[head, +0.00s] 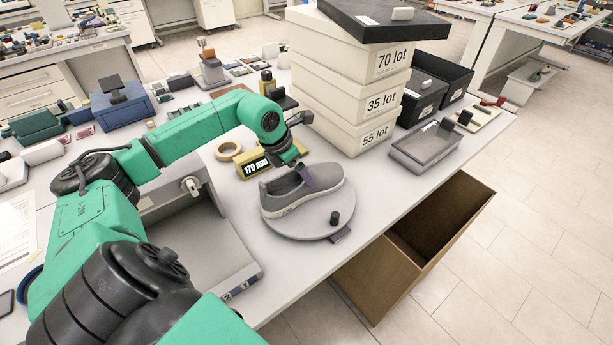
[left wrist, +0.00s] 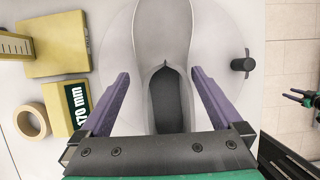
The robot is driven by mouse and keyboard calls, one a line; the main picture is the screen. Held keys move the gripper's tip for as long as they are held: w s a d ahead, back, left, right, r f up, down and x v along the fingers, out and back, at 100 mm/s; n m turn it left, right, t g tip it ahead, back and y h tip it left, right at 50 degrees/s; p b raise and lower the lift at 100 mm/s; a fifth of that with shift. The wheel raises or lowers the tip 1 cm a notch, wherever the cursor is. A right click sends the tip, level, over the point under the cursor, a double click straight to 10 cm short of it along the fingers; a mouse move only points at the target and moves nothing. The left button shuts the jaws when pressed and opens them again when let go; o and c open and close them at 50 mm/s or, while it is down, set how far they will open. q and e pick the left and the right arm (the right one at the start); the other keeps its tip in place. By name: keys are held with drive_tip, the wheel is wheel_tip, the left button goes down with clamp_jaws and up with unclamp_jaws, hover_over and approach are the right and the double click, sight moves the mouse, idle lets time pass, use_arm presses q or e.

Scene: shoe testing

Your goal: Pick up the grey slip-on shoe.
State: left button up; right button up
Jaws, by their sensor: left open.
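The grey slip-on shoe (head: 283,198) rests on a round light-grey turntable (head: 308,226) at the front edge of the bench. My left gripper (head: 306,178) is over the shoe's opening, fingers pointing down. In the left wrist view, the open purple fingers of my left gripper (left wrist: 159,74) stand on either side of the grey shoe (left wrist: 163,35), with a gap on each side. The shoe's dark opening shows between them. Its lower part is hidden by the gripper body. A small dark gripper, apparently my right (left wrist: 302,98), shows at the right edge, away from the shoe; its jaws are unclear.
A yellow-framed "170 mm" display (head: 254,165) and a tape roll (head: 229,151) lie close left of the shoe. Stacked shoe boxes (head: 350,90) stand behind it. A grey tray (head: 435,146) is at right. An open brown bin (head: 400,260) stands below the bench edge.

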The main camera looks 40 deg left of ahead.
use_arm(q)
drive_tip(key=shift+w+d+f, duration=0.15)
drive_tip(key=shift+d+f, duration=0.05)
drive_tip(key=shift+f, duration=0.35)
drive_tip(key=shift+w+d+f, duration=0.1)
drive_tip(key=shift+d+f, duration=0.1)
drive_tip(key=shift+f, duration=0.35)
drive_tip(key=shift+w+a, duration=0.1)
drive_tip(key=c, duration=1.4)
